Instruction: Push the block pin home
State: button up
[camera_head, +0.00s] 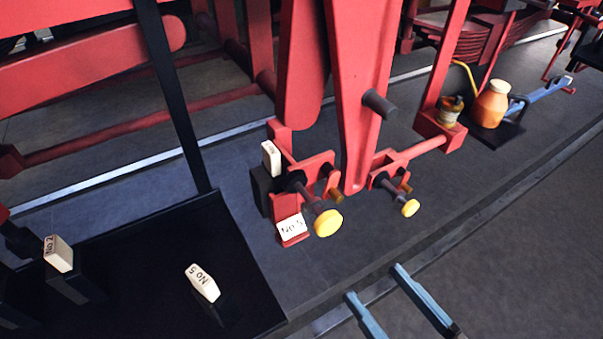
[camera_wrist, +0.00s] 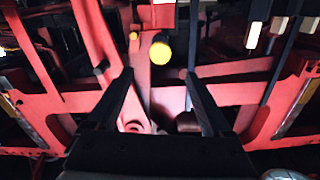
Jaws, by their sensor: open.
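Two pins with yellow heads show on the red linkage. The nearer, larger pin (camera_head: 327,223) stands out from the red bracket beside a white "No 5" plate (camera_head: 291,226). The smaller pin (camera_head: 410,207) stands out from the red fork to its right. I cannot tell from the pictures which one is the block pin. In the wrist view a large yellow head (camera_wrist: 160,53) shows just beyond the fingertips, and a smaller yellow spot lies left of it. My gripper (camera_head: 374,281) is open and empty, below and apart from both pins.
A dark bench (camera_head: 130,265) at lower left carries white-labelled blocks marked No 2 (camera_head: 58,253) and No 5 (camera_head: 203,283). A black post stands behind it. An orange jar (camera_head: 490,105) sits on a dark tray at upper right. The floor at lower right is clear.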

aim_at(331, 227)
jog(key=p+x, duration=0.1)
jog(key=x, duration=0.3)
jog(key=p+x, duration=0.1)
jog(key=x, duration=0.3)
jog(key=p+x, duration=0.1)
jog(key=x, duration=0.3)
jog(key=shift+r, duration=0.35)
jog(key=shift+w+a+f, duration=0.1)
jog(key=shift+w+a, duration=0.2)
jog(key=shift+w, duration=0.05)
grip_shut()
